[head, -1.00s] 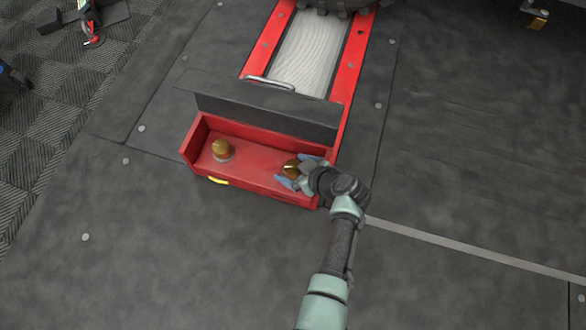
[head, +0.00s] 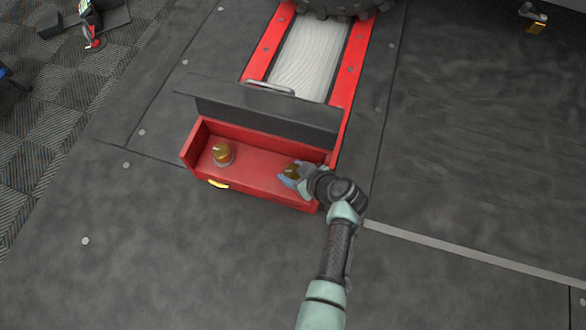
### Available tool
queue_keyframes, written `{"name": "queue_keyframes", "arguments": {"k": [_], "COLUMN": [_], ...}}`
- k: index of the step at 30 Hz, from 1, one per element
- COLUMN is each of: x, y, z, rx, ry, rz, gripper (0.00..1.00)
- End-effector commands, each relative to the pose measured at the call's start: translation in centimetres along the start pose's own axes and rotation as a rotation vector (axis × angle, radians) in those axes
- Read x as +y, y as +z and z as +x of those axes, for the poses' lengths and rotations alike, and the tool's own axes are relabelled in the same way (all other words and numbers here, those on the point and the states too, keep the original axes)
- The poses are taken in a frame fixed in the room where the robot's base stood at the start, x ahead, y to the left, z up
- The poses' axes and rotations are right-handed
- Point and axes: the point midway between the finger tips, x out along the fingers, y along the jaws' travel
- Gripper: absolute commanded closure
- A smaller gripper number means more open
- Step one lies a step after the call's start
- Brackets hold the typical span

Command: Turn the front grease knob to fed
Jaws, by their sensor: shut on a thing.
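Two brass knobs stand in an open red box set in the floor. The left knob (head: 222,154) is free, with a light pointer mark on its top. The right knob (head: 291,171) is between the fingers of my gripper (head: 290,175), which is shut on it. My arm comes in from the lower right. The fingers and wrist hide part of the right knob and its base. I cannot tell from the view which knob is the front one, and no fed mark is readable.
The box's dark lid (head: 268,118) stands open behind the knobs, with a metal handle (head: 269,85) on it. A yellow tag (head: 218,184) is on the box's front wall. The dark floor in front is clear.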

Motion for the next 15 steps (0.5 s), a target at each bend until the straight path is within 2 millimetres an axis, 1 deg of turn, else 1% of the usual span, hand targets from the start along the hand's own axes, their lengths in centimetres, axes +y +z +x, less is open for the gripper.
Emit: {"name": "queue_keyframes", "arguments": {"k": [3,9,15], "x": [-0.26,-0.13,-0.03], "y": [-0.12,-0.04,0.04], "z": [-0.18,-0.10,-0.01], "rx": [-0.004,-0.003,0.000], "ry": [0.061,0.149,0.168], "rz": [0.062,0.149,0.167], "gripper": [0.96,0.97,0.96]}}
